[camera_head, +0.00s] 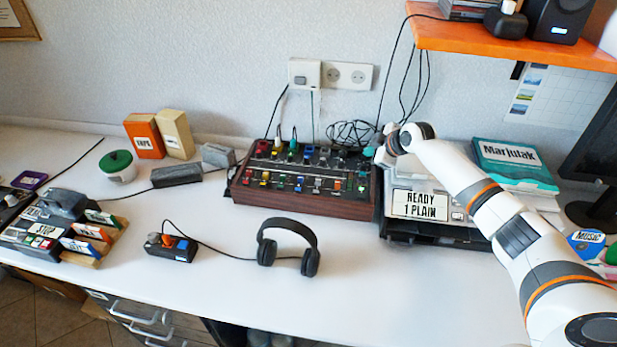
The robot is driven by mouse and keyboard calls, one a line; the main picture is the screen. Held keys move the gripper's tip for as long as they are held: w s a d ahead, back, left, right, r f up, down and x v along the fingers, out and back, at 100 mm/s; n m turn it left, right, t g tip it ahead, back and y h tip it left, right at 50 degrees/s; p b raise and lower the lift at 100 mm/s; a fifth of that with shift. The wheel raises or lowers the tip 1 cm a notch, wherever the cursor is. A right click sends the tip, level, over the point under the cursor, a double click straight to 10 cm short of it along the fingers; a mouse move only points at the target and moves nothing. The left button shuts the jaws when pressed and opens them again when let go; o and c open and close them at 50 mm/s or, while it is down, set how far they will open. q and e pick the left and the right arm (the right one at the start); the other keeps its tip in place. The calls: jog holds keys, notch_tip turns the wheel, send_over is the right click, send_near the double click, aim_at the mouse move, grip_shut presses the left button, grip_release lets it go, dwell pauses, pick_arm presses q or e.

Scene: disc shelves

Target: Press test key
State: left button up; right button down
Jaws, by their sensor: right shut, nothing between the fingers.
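A grey and white machine (398,229) stands on the desk right of the mixer, with a display label reading "READY 1 PLAIN" (420,204) on its front. A small light-coloured spot (457,216) shows right of the label; I cannot tell whether it is the test key. My right arm reaches in from the lower right over the machine. My right gripper (384,154) is shut and empty at the machine's back left, beside the mixer's right end. Whether it touches anything is unclear. My left gripper is out of view.
A wood-sided mixer (300,199) stands left of the machine. Black headphones (288,243) and a small button box (171,247) lie in front. A teal "Marjulak" box (510,160) sits behind my arm. An orange shelf (500,42) hangs above.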

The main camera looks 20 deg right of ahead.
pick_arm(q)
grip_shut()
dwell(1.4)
